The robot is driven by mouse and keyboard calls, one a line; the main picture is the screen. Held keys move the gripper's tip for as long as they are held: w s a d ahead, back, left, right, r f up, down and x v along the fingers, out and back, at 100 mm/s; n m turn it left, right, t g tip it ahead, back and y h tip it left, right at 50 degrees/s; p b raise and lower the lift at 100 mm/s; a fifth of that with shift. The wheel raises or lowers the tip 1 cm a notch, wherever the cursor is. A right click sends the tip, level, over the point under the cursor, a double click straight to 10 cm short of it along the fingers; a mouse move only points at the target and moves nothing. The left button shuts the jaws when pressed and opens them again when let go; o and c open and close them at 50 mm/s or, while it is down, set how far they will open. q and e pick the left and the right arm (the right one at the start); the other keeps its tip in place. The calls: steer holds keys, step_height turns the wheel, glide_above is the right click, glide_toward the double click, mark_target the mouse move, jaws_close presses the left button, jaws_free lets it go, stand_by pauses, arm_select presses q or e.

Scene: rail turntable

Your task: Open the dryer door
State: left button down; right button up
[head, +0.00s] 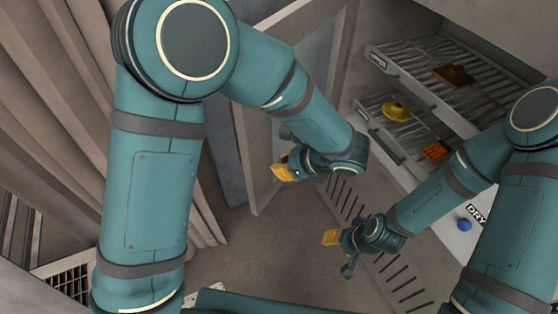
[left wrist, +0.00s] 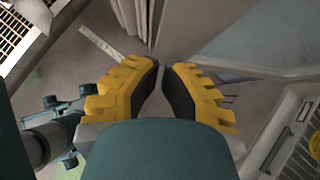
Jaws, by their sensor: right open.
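The dryer (head: 376,133) is at the right in the head view, with its wire racks showing. Its door, a tall framed panel (head: 257,150), stands swung wide out to the left of the opening. My left gripper (head: 284,172) is in front of the door's inner side, low down; whether it touches the panel I cannot tell. In the left wrist view its yellow fingers (left wrist: 160,66) have tips close together, with nothing seen between them. A pale panel (left wrist: 270,35) lies to their right. My right gripper (head: 330,238) is open and empty, low in front of the dryer.
A yellow item (head: 396,110), an orange item (head: 435,151) and a brown item (head: 453,76) lie on the racks. A blue knob (head: 464,224) sits beside a partly hidden label. Pleated curtain-like panels (head: 60,110) stand at the left. Bare floor (head: 250,250) is open below the door.

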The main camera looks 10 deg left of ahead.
arm_select(q)
steer(key=w+a+f, duration=0.1)
steer(key=a, duration=0.1)
steer(key=w+a+f, duration=0.1)
steer(key=a+f, duration=0.1)
steer(key=a, duration=0.1)
steer(key=w+a+f+p, duration=0.1)
steer(key=a+f, duration=0.1)
steer(key=a, duration=0.1)
steer(key=shift+w+a+f, duration=0.15)
steer(key=shift+w+a, duration=0.1)
steer(key=shift+w, duration=0.15)
steer(key=w+a+m+t+h+b, duration=0.1)
steer(key=w+a+m, duration=0.1)
steer(key=w+a, duration=0.4)
steer(key=w+a+m+t+h+b, duration=0.1)
steer(key=w+a, duration=0.6)
steer(key=a, duration=0.7)
steer(key=shift+m+t+b, duration=0.3)
steer(key=shift+m+b, duration=0.1)
steer(key=shift+m, duration=0.2)
